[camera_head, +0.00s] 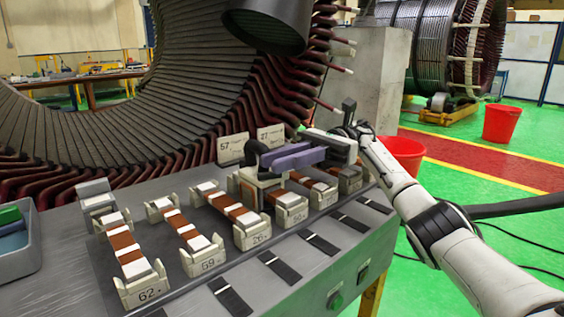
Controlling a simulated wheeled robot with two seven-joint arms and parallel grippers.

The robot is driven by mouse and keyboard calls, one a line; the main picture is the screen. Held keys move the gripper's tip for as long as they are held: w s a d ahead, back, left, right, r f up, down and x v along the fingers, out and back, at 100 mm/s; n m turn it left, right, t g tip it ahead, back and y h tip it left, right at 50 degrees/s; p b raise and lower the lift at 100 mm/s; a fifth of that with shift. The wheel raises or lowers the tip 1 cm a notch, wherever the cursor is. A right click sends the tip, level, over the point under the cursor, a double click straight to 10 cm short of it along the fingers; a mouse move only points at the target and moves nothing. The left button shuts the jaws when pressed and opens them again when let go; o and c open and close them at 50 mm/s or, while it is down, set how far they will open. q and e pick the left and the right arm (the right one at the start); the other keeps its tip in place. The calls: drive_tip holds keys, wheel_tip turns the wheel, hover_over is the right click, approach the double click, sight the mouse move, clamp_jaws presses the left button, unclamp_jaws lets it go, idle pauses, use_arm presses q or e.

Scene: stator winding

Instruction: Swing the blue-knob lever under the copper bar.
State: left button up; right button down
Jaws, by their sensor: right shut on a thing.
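My right gripper (272,162) reaches in from the right over the far side of the grey bench, with its long purple-grey fingers pointing left. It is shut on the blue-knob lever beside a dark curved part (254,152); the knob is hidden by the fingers. Copper bars lie in rows across cream numbered holders; one copper bar (301,178) is just below and right of the fingers. Another copper bar (232,208) lies to their left. I cannot tell which bar the lever belongs to. My left gripper is out of view.
The large stator (90,125) with dark red coil ends stands close behind the bench (75,285). Number plates 57 (232,149) and 27 (271,137) stand near the gripper. A blue-grey tray (30,240) is at the left. Red buckets (403,150) stand on the green floor.

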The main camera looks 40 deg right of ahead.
drive_tip(key=shift+f, duration=0.1)
idle(0.3)
drive_tip(key=c, duration=1.6)
unclamp_jaws()
wheel_tip(320, 180, up, 10)
drive_tip(key=shift+r+p, duration=0.1)
drive_tip(key=shift+p, duration=0.7)
